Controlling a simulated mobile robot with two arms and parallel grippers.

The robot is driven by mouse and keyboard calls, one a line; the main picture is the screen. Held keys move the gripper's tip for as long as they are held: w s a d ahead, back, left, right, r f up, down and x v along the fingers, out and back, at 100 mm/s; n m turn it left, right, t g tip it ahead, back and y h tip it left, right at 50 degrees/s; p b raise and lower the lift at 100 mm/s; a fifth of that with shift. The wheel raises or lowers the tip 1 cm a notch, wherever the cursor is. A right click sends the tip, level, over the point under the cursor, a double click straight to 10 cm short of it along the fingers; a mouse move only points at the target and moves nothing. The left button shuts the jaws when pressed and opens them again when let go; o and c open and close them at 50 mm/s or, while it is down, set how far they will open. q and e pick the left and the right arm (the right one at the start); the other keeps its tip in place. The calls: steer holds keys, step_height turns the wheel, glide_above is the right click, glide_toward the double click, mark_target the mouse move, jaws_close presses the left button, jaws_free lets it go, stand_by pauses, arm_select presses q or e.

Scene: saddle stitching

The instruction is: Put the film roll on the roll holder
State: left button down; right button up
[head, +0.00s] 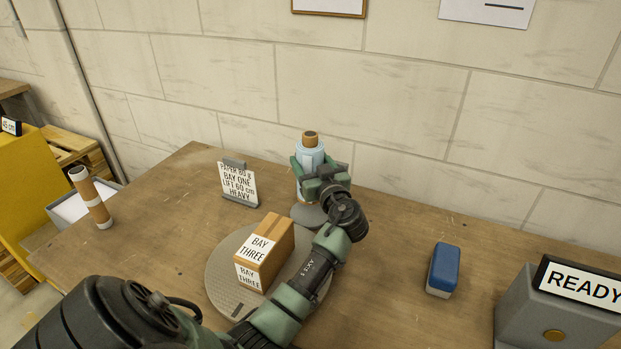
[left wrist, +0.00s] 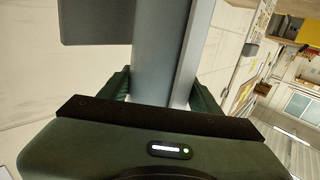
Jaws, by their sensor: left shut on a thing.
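The film roll (head: 311,156), pale blue with a brown core end on top, stands upright near the back of the table. My left gripper (head: 318,182) is shut around it, and its fingers hide much of the roll's middle. In the left wrist view the pale roll (left wrist: 160,55) runs between the two fingers (left wrist: 160,90). A round grey base (head: 304,216), seemingly the roll holder, lies directly below the roll. The gripper hides the space between them, so I cannot tell whether the roll rests on it. My right gripper is not in view.
A cardboard box marked BAY THREE (head: 268,246) stands on a round grey turntable (head: 218,283) beside my left arm. A sign (head: 238,186) stands to the left. A brown-and-white tube (head: 91,197) leans by a pale tray (head: 66,208). A blue block (head: 444,267) and READY box (head: 550,318) are right.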

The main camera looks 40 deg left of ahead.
arm_select(q)
steer(key=shift+f, duration=2.65)
steer(key=shift+f, duration=0.15)
steer(key=shift+c, duration=1.6)
jaws_free()
